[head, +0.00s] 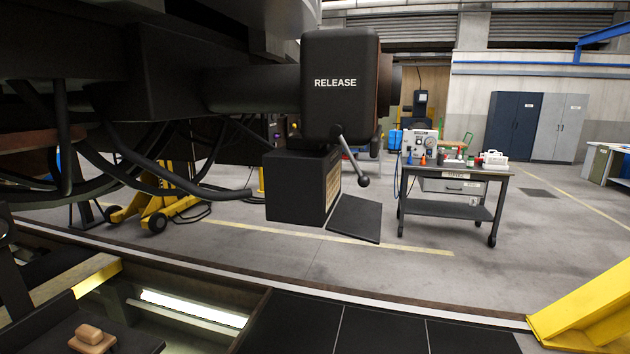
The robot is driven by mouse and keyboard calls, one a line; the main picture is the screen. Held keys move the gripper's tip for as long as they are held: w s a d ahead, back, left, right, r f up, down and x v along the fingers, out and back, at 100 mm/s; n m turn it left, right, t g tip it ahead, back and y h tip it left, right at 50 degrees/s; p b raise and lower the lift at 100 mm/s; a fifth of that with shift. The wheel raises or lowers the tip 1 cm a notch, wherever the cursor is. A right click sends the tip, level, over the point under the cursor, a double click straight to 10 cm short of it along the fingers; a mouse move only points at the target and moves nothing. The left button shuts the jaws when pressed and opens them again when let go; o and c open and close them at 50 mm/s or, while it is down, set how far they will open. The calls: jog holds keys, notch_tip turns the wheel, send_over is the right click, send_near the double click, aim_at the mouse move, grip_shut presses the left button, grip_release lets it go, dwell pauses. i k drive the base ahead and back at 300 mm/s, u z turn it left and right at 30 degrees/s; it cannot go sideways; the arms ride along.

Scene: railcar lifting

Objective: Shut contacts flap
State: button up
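The contacts flap (355,218) is a flat dark panel at the lower right of a black box (295,188). It slopes down and outward to the right, so it stands open. The box's right face shows a narrow tan strip (334,182), seen at a steep angle. The box hangs under the black coupler head (340,110) marked "RELEASE". A lever with a round knob (363,181) hangs from the head beside the box, above the flap. I cannot make out my gripper in this view.
Hoses (150,180) hang left of the box. A yellow jack (160,205) stands behind them. An open pit (185,305) lies in front, with dark floor plates (380,330) beside it. A yellow beam (585,310) is at lower right. A work cart (455,205) stands behind; floor between is clear.

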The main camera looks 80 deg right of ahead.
aim_at(360, 219)
jog(key=z, duration=2.55)
jog(key=k, duration=0.45)
jog(key=z, duration=0.4)
jog(key=i, duration=1.15)
jog(key=u, duration=0.2)
